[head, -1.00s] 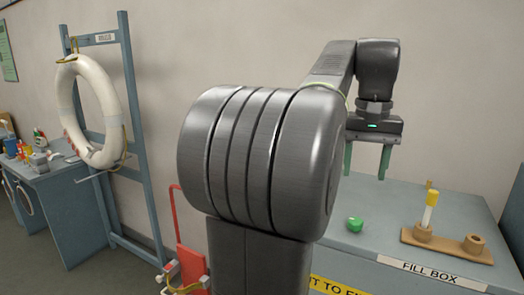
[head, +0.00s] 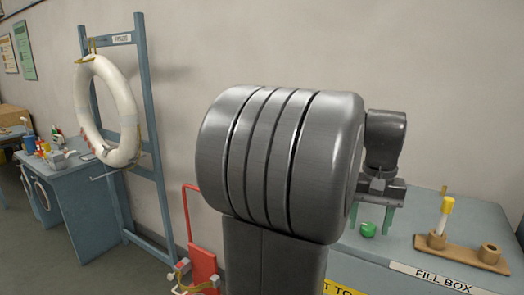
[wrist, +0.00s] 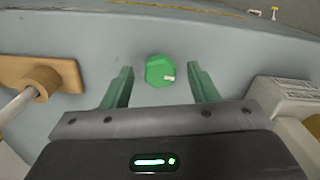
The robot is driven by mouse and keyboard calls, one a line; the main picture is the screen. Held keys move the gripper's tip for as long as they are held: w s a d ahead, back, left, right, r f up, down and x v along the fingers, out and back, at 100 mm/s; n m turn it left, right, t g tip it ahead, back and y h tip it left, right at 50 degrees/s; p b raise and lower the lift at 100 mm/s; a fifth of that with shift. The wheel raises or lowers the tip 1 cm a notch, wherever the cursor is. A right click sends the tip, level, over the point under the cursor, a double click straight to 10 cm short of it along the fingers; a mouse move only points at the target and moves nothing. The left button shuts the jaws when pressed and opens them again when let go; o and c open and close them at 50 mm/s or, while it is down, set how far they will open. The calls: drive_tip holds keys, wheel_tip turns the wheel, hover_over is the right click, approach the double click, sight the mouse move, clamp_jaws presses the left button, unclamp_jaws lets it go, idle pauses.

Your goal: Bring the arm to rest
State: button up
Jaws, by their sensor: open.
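My gripper (head: 373,216) is at the right in the head view, low over the blue-grey top of the fill box (head: 420,207), partly hidden by my own arm. Its two green fingers stand apart with nothing between them. In the wrist view my gripper (wrist: 160,88) is open. A green cap-like piece (wrist: 159,70) lies on the box top just beyond the fingertips, in line with the gap. The green piece also shows in the head view (head: 368,230), close to the fingers.
A wooden holder (head: 463,255) with a yellow-topped white tube (head: 445,213) stands right of the gripper. A white life ring (head: 107,110) hangs on a blue rack (head: 152,140) at left. A red hand truck-like frame (head: 203,265) stands beside the box. A cluttered bench (head: 78,192) is far left.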

drive_tip(key=shift+r, duration=0.15)
wheel_tip(320, 180, up, 13)
wheel_tip(320, 180, down, 13)
drive_tip(key=shift+f, duration=0.15)
drive_tip(key=shift+f+m, duration=0.1)
drive_tip(key=shift+m, duration=0.2)
drive_tip(key=m+b, duration=0.2)
drive_tip(key=m, duration=0.2)
drive_tip(key=m+b, duration=0.3)
drive_tip(key=m, duration=0.1)
drive_tip(key=shift+m+b, duration=0.3)
wheel_tip(320, 180, up, 9)
drive_tip(key=shift+r, duration=0.2)
idle(0.6)
